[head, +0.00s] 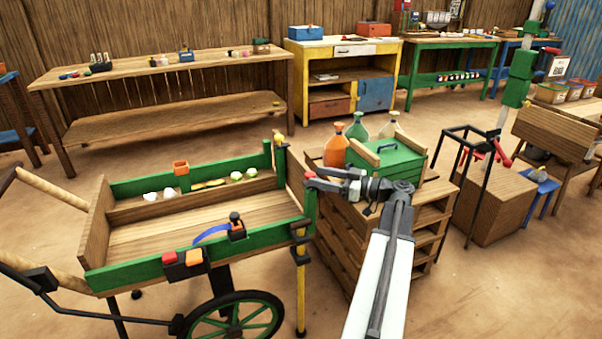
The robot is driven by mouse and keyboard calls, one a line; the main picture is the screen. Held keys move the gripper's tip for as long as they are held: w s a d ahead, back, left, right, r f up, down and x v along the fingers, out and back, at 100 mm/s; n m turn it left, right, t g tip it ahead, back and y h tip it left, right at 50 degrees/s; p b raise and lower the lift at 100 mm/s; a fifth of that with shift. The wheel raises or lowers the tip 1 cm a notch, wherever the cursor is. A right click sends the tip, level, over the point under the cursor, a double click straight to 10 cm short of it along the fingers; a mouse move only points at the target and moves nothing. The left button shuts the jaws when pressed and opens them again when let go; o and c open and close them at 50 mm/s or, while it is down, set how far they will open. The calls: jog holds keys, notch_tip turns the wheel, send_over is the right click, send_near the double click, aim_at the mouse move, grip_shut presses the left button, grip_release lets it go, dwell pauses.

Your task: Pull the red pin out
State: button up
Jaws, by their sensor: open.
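A small red piece (310,175) shows at the top of the near right corner post of the green-sided wooden cart (135,267). It looks like the red pin, but it is too small to tell it from my fingertips. My gripper (318,183) reaches left from the arm to this corner, with its jaws open around or beside the red piece; I cannot tell which. Whether they touch is unclear. The cart's wooden end board (292,180) stands upright behind the corner. A yellow-topped piece (278,138) stands at the far corner.
Stacked pallets (428,235) with bottles (336,149) and a green crate (385,163) stand close right of the cart. A yellow and black post (300,262) stands at the cart's near corner. A black frame (472,190) is farther right. Open ground lies toward the back benches.

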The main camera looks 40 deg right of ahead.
jog(key=x, duration=0.6)
jog(key=shift+w, duration=0.4)
grip_shut()
dwell(0.9)
